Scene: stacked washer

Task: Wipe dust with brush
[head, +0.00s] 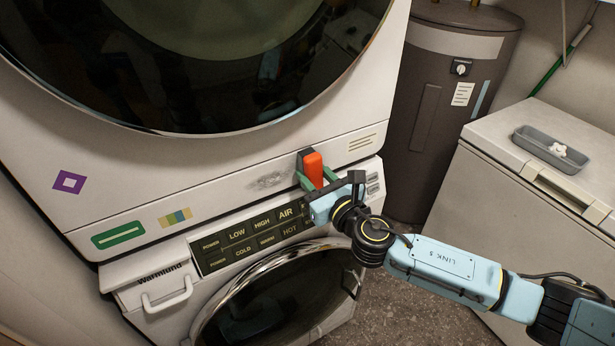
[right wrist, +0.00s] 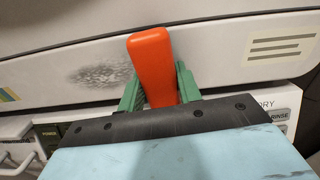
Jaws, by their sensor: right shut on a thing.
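My right gripper (head: 312,182) is shut on the brush, whose orange-red handle (head: 314,169) stands up between the green fingers. In the right wrist view the handle (right wrist: 153,65) is gripped between both fingers (right wrist: 155,92). A dark part of the brush (head: 304,158) shows left of the handle in the head view. A grey dust patch (head: 267,181) lies on the upper machine's white lower front panel, just left of the brush. The patch also shows in the right wrist view (right wrist: 102,74), left of the handle and apart from it. My left gripper is not in view.
The stacked washer's upper unit (head: 140,170) has a large round dark door. Below is a control panel (head: 250,238) and the lower unit's round door (head: 275,300). A brown water heater (head: 430,120) and a white chest with a grey tray (head: 545,150) stand to the right.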

